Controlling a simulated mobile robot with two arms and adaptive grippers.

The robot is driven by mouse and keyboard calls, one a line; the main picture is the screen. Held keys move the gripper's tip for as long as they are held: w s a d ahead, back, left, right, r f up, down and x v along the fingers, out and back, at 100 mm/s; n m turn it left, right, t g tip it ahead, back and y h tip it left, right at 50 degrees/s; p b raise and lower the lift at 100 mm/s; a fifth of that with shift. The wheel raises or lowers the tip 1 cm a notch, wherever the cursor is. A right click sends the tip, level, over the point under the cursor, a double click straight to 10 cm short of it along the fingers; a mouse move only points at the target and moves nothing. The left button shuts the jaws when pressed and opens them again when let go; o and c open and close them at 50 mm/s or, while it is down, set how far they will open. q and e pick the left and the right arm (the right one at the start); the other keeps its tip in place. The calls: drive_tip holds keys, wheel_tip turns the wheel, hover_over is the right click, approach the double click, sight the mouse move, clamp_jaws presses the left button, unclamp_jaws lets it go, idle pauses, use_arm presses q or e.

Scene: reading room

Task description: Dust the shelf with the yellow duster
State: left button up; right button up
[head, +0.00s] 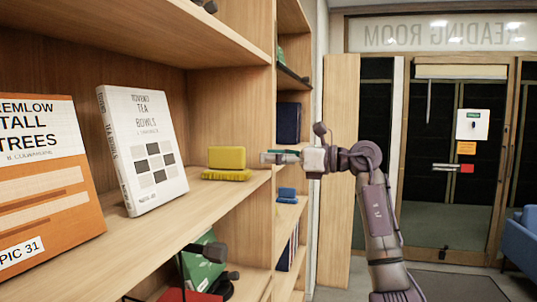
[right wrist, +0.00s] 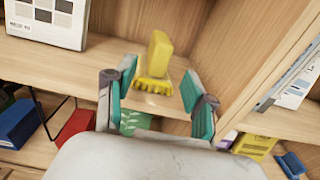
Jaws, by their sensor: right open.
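The yellow duster (head: 227,158) stands on the middle shelf (head: 215,205), right of the white book, with a blocky upper part and a fringed base. It also shows in the right wrist view (right wrist: 159,55), beyond and between my fingers. My right gripper (head: 268,157) is at the shelf's right end, just right of the duster and at about its height. It is open, with teal finger pads apart and nothing between them in the right wrist view (right wrist: 160,80). I see no contact with the duster. My left gripper is not in view.
A white book (head: 150,150) and an orange book (head: 45,180) lean on the same shelf, left of the duster. An upright wooden panel (head: 262,100) divides the bays near my right gripper. Lower shelves hold books and a blue object (head: 287,194). Bare shelf lies before the duster.

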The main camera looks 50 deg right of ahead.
sight(244, 154)
drive_tip(key=p+x, duration=0.4)
drive_tip(key=x, duration=0.5)
drive_tip(key=shift+a+r, duration=0.1)
drive_tip(key=shift+r, duration=0.05)
drive_tip(key=shift+w+a+p, duration=0.35)
drive_tip(key=shift+w+p, duration=0.05)
drive_tip(key=shift+w, duration=0.25)
clamp_jaws()
